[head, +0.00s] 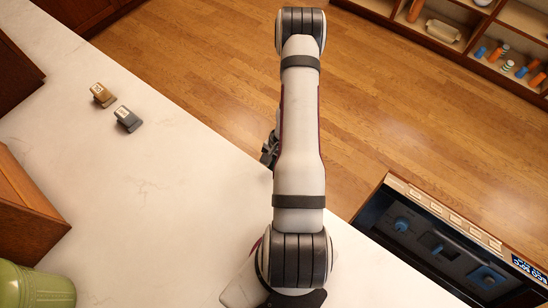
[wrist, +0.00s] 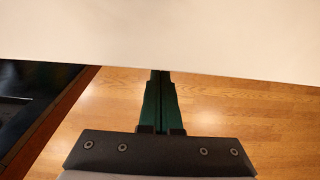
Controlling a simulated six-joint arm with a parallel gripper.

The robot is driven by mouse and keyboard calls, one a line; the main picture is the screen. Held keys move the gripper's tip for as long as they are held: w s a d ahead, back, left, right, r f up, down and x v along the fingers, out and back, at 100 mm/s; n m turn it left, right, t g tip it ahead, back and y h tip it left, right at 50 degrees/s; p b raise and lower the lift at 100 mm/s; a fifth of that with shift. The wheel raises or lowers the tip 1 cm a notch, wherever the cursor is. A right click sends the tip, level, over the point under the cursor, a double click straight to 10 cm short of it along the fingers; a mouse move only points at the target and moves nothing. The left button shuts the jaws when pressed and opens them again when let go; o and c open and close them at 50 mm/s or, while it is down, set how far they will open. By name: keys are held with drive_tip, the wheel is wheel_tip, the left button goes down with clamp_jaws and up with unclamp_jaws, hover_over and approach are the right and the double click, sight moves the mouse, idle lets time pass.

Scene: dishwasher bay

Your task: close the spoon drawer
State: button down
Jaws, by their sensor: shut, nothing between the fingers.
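I cannot pick out a spoon drawer for certain in either view. My gripper shows in the wrist view as two dark green fingers (wrist: 160,78) pressed together with nothing between them. Their tips reach the edge of a broad pale surface, and I cannot tell whether they touch it. In the head view, only a dark part of my gripper (head: 268,150) shows beside my arm, near the edge of the white counter (head: 170,180); the rest is hidden behind the arm.
A brown block (head: 102,95) and a grey block (head: 127,119) stand on the counter. A wood-framed dark unit with blue parts (head: 440,240) is at lower right. A green vessel (head: 35,287) is at lower left. Shelves (head: 480,45) stand beyond open wooden floor (head: 400,110).

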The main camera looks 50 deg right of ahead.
drive_tip(key=shift+s+a, duration=0.15)
drive_tip(key=shift+a, duration=0.7)
drive_tip(key=shift+d, duration=0.1)
drive_tip(key=d+r, duration=0.9)
drive_tip(key=w+a+r+n, duration=0.3)
drive_tip(key=w+a+r, duration=0.25)
drive_tip(key=r, duration=0.45)
drive_tip(key=s+a+r+n+h, duration=0.1)
drive_tip(key=s+a+r+n, duration=0.15)
drive_tip(key=a+r, duration=0.6)
drive_tip(key=s+a+r+n+h, duration=0.15)
drive_tip(key=a+r+n, duration=0.3)
drive_tip(key=a, duration=0.65)
drive_tip(key=s+a+r+n, duration=0.2)
drive_tip(key=s+a, duration=0.3)
drive_tip(key=s, duration=0.2)
drive_tip(key=shift+s+a, duration=0.15)
drive_tip(key=shift+s, duration=0.25)
